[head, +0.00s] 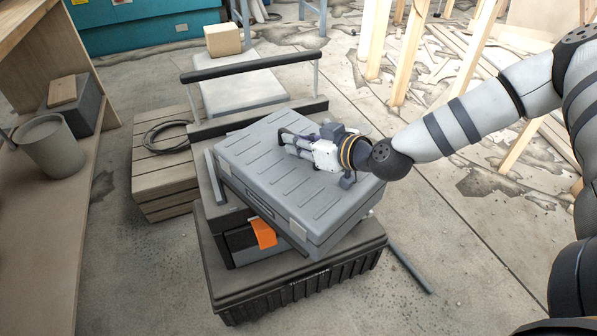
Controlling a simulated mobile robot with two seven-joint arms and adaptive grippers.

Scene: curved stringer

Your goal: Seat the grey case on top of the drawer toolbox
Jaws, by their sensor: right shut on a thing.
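The grey case (268,190), with a ribbed lid and pale latches, lies flat over the drawer toolbox (235,237). It is turned relative to the toolbox and juts out past it towards the right and front. I cannot tell whether its underside touches the toolbox everywhere. The dark toolbox shows mainly at its left and front, with an orange piece on its front; the case hides most of its top. My right gripper (290,142) is shut on the case at the top of its lid; its fingers hide the grip point. My left gripper is not in view.
The toolbox stands on a large black ribbed box (296,290). A wooden crate (165,170) with a cable stands left. A rod (410,268) lies on the floor right.

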